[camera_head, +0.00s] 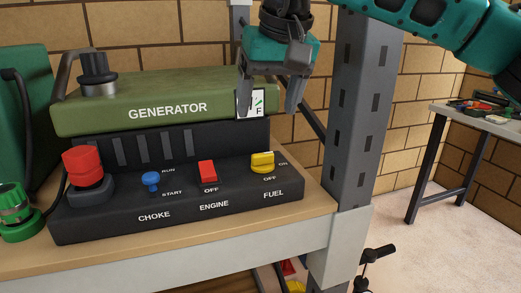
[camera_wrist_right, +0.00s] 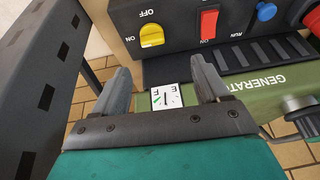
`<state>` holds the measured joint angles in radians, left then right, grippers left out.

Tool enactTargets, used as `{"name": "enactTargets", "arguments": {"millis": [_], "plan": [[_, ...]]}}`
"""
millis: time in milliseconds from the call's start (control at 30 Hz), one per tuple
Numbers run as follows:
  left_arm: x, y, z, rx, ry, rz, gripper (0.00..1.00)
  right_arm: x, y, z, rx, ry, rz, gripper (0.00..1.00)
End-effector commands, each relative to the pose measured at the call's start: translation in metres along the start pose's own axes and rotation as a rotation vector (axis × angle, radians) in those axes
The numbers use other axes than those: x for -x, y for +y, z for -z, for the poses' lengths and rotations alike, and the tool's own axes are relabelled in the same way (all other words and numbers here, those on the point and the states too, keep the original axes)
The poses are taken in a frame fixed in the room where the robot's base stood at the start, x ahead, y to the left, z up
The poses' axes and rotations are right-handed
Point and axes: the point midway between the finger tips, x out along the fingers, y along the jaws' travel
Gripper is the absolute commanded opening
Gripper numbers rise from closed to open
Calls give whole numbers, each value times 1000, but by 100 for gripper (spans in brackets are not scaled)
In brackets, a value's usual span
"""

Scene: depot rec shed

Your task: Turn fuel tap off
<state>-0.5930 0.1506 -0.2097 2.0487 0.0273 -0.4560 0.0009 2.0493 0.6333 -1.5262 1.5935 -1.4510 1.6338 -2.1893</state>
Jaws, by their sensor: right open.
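The fuel tap (camera_head: 262,162) is a yellow knob above the FUEL label, at the right end of the generator's dark control panel (camera_head: 120,222). ON is marked at its right and OFF below it; its grip bar appears to lie sideways, along the ON direction. In the wrist view the tap (camera_wrist_right: 151,36) shows upside down, beyond the fingers. My right gripper (camera_head: 268,98) is open and empty, above and behind the tap, in front of the fuel gauge (camera_head: 254,104). It also shows in the wrist view (camera_wrist_right: 160,68), apart from the tap. My left gripper is out of view.
The red engine switch (camera_head: 207,172) and blue choke knob (camera_head: 150,180) sit left of the tap. A grey slotted post (camera_head: 360,110) stands close at the right. The green generator tank (camera_head: 160,108) is behind the panel. The wooden shelf (camera_head: 312,203) is bare right of the panel.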

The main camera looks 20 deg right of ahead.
Motion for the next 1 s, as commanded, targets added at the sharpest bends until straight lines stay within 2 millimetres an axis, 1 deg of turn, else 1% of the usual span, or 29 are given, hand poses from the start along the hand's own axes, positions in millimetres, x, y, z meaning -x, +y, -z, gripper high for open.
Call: {"name": "enactTargets", "arguments": {"millis": [33, 67, 167, 267, 500, 700, 833, 1000], "plan": [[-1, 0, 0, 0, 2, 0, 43, 5, 6, 2, 7, 13, -25, 74], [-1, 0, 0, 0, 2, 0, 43, 6, 8, 3, 12, 17, -34, 74], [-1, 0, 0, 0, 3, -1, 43, 3, 12, 4, 16, 22, -46, 74], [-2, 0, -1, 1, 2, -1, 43, -10, 12, 4, 16, 20, -45, 74], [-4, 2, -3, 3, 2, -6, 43, -60, 13, 4, 15, 18, -43, 74], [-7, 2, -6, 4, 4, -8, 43, -97, 15, 5, 15, 19, -42, 74], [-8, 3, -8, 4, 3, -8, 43, -111, 15, 6, 16, 21, -41, 74], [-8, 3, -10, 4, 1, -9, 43, -120, 15, 6, 16, 21, -41, 74]]}}
